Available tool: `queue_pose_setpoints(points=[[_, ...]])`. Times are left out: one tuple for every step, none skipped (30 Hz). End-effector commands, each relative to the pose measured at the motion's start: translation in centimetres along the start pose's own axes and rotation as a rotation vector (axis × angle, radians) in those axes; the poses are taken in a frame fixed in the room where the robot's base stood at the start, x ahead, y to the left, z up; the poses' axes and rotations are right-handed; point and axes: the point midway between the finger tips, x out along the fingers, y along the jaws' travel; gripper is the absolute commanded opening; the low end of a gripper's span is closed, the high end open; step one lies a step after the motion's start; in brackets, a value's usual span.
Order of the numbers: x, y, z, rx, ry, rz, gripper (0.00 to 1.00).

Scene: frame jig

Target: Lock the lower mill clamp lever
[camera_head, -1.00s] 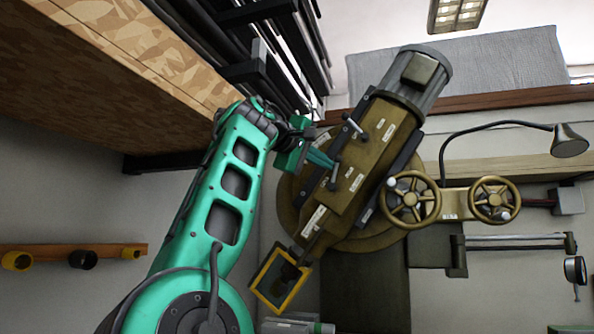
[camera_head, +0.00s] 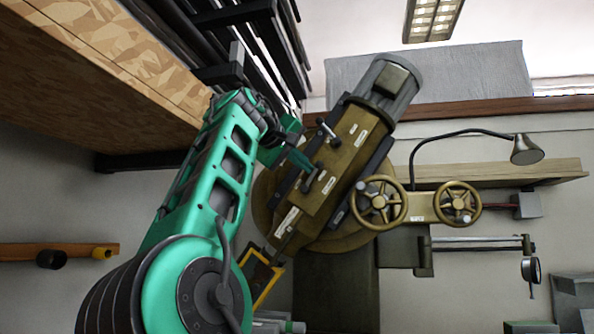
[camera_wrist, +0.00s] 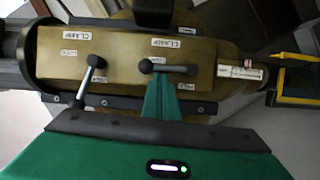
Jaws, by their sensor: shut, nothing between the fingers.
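The mill head (camera_head: 345,150) is olive-brown with white labels and two dark clamp levers. The lower clamp lever (camera_head: 309,182) is on its face, nearer the yellow-framed guard. In the wrist view this lever (camera_wrist: 178,69) is the right one, with its handle lying nearly level along the head. The upper clamp lever (camera_head: 327,131) shows at left in the wrist view (camera_wrist: 86,84), slanting. My gripper (camera_head: 309,166) is shut and empty, its teal fingertips at the lower lever. In the wrist view the fingertips (camera_wrist: 161,82) are just under the handle; whether they touch is unclear.
Two spoked handwheels (camera_head: 378,203) stand right of the head. A yellow-framed guard (camera_head: 263,277) is below it. A wooden shelf (camera_head: 110,65) and dark racking (camera_head: 240,45) are close at left. A lamp (camera_head: 525,149) hangs at right.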

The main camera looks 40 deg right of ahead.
Motion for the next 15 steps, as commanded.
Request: queue_pose_setpoints(points=[[0.0,0.0,0.0,0.0,0.0,0.0,0.0],[0.0,0.0,0.0,0.0,0.0,0.0,0.0],[0.0,0.0,0.0,0.0,0.0,0.001,0.0],[0.0,0.0,0.0,0.0,0.0,0.001,0.0],[-0.1,0.0,0.0,-0.001,0.0,0.001,0.0],[-0.2,0.0,0.0,-0.001,0.001,0.001,0.0],[-0.3,0.0,-0.1,-0.001,0.001,0.001,0.0],[-0.6,0.0,-0.1,-0.001,0.001,0.0,0.0],[-1.0,-0.1,-0.1,-0.002,0.002,0.0,0.0],[-1.4,-0.1,-0.2,-0.002,0.003,0.0,0.0],[-1.8,-0.2,-0.2,-0.002,0.003,0.0,0.0],[-2.5,-0.2,-0.3,-0.002,0.004,0.001,0.0],[-3.0,-0.3,-0.3,-0.002,0.005,0.0,0.0],[-3.6,-0.3,-0.4,-0.003,0.004,0.0,0.0],[-4.3,-0.3,-0.4,-0.002,0.005,0.001,0.0]])
